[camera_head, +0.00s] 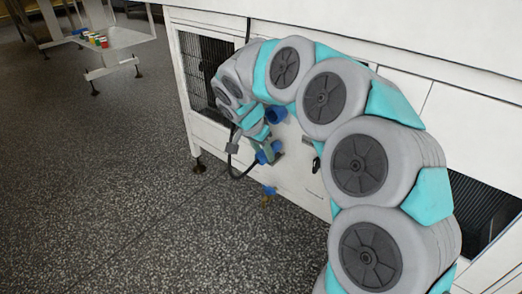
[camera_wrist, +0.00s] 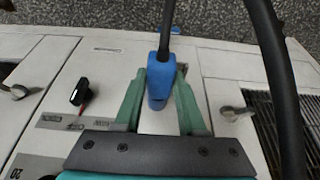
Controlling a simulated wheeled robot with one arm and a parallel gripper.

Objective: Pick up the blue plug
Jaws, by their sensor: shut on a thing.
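The blue plug (camera_wrist: 160,82) sits between the two green fingers of my gripper (camera_wrist: 161,76) in the wrist view. The gripper is shut on it. A black cable runs from the plug towards the top of that view. In the head view the plug (camera_head: 264,155) shows small, in front of the white machine's side panel, with my gripper (camera_head: 272,152) at it. A dark cable (camera_head: 233,165) loops to the left of it. The fingers partly hide the plug there.
The white machine (camera_head: 295,175) stands close behind my gripper, with dark grilles at both sides. Another blue fitting (camera_head: 277,114) shows above the plug and a small blue piece (camera_head: 268,190) below. A black knob (camera_wrist: 81,91) is on the panel. Speckled floor (camera_head: 120,190) is clear at left.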

